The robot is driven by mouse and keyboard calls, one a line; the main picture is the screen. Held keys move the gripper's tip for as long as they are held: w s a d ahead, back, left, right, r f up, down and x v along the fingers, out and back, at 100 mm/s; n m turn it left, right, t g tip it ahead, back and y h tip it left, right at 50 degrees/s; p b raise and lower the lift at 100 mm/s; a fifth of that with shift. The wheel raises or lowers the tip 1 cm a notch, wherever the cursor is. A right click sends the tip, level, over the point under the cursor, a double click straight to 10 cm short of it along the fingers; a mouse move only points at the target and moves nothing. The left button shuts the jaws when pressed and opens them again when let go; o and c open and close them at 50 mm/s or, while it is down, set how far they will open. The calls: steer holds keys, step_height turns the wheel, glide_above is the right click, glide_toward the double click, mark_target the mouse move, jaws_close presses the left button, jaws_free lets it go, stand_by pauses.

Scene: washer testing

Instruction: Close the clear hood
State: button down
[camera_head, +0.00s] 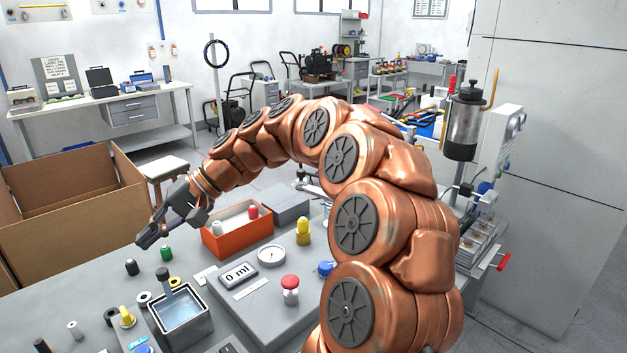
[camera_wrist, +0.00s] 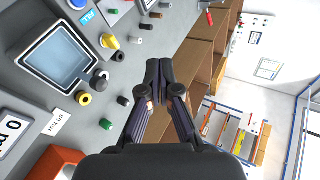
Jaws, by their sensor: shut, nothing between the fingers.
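My gripper (camera_head: 148,238) is at the left end of my copper arm, above the back left part of the grey bench. In the wrist view my gripper (camera_wrist: 159,68) has its two fingertips together, with nothing between them. A square grey basin (camera_head: 182,318) with a bluish, glassy inside is on the bench, below and to the right of the gripper. The basin also shows at the left of the wrist view (camera_wrist: 62,58), apart from the fingers. I cannot make out a clear hood for certain; part of the bench is hidden behind my arm.
A grey panel with a "0 ml" display (camera_head: 238,275) and a red mushroom button (camera_head: 290,283) lies right of the basin. An orange bin (camera_head: 237,240) stands behind it. Black (camera_head: 131,267) and green (camera_head: 166,252) knobs stand near the gripper. A cardboard box (camera_head: 75,200) is beyond the bench.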

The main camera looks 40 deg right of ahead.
steer(key=w+d+f+m+t+b, duration=0.15)
steer(key=w+d+m+t, duration=0.35)
steer(key=d, duration=0.9)
steer(key=w+d+m+t+b, duration=0.1)
steer(key=w+d+t+b, duration=0.15)
steer(key=w+d, duration=0.75)
steer(key=s+d+f+m+t+h+b, duration=0.1)
steer(key=s+d+f+m+t+h, duration=0.2)
steer(key=d, duration=0.9)
steer(key=s+d+f+m+t+h+b, duration=0.1)
steer(key=s+d+f+t+h, duration=0.15)
steer(key=s+d, duration=0.6)
steer(key=s+d+f+m+t+h+b, duration=0.1)
steer(key=d+f+m+h, duration=0.15)
steer(key=d, duration=1.25)
steer(key=w+a, duration=0.5)
steer(key=w, duration=0.4)
steer(key=shift+w+a+f+p, duration=0.3)
steer(key=shift+w+f+p, duration=0.05)
steer(key=shift+w+p, duration=0.05)
steer(key=shift+n, duration=0.25)
steer(key=shift+a+f, duration=0.1)
steer(key=shift+a, duration=0.05)
